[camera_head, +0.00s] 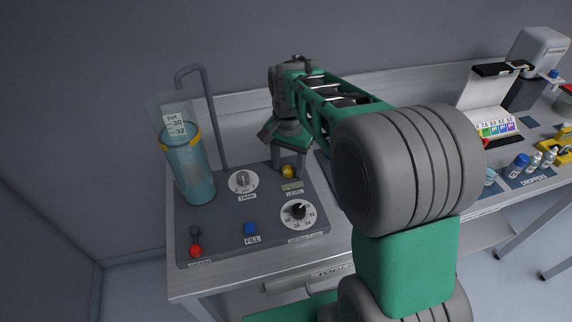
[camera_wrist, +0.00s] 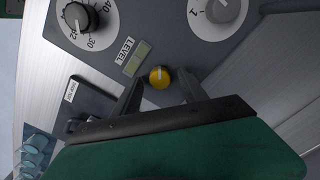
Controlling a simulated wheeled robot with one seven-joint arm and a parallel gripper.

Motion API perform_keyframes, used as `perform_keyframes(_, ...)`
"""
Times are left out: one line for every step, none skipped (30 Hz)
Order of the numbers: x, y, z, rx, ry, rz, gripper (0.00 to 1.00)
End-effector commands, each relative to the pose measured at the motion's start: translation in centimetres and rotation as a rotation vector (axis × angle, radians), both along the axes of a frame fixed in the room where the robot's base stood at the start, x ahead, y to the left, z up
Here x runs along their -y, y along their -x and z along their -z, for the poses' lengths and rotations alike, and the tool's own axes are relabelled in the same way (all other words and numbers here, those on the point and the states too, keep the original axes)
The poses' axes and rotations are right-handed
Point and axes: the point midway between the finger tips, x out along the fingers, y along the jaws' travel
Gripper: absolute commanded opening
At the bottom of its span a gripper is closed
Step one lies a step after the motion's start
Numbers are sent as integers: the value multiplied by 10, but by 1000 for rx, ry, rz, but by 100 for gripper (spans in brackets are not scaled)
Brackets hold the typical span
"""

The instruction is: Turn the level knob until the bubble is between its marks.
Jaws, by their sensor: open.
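The level knob (camera_head: 288,171) is a small yellow knob on the grey panel, just above the LEVEL label. In the wrist view the knob (camera_wrist: 159,77) shows a pale pointer line. My gripper (camera_head: 287,163) reaches down over it. In the wrist view its two dark fingers stand open on either side of the knob, with visible gaps; I cannot tell how far down they reach. The level vial (camera_wrist: 137,58) is a small greenish window beside the LEVEL label, and it also shows in the head view (camera_head: 292,186). Its bubble and marks are too small to make out.
The grey panel (camera_head: 215,226) also carries a TANK dial (camera_head: 243,181), a black numbered dial (camera_head: 298,213), a blue FILL button (camera_head: 250,228) and a red-knobbed lever (camera_head: 196,250). A cylinder of blue liquid (camera_head: 190,170) stands at left. Droppers (camera_head: 533,160) stand far right.

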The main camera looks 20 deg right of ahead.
Motion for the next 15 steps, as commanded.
perform_keyframes(0, -1, -6, 5, 0, 0, 50)
perform_keyframes(0, -1, -11, 5, 0, 0, 50)
perform_keyframes(0, -2, -19, 7, 0, 0, 50)
perform_keyframes(0, -1, -25, 6, 0, 0, 50)
perform_keyframes(0, -2, -32, 6, 0, 0, 50)
perform_keyframes(0, -1, -40, 6, 0, 0, 50)
perform_keyframes(0, -1, -47, 6, 0, 0, 50)
perform_keyframes(0, -1, -52, 6, 0, 0, 50)
perform_keyframes(0, -1, -59, 4, 0, 0, 50)
perform_keyframes(0, -1, -63, 4, 0, 0, 50)
perform_keyframes(0, -1, -67, 4, 0, 0, 50)
perform_keyframes(0, -1, -71, 4, 0, 0, 50)
perform_keyframes(0, -1, -73, 3, 0, 0, 50)
perform_keyframes(0, -1, -74, 3, 0, 0, 50)
perform_keyframes(0, 0, -75, 1, 0, 0, 50)
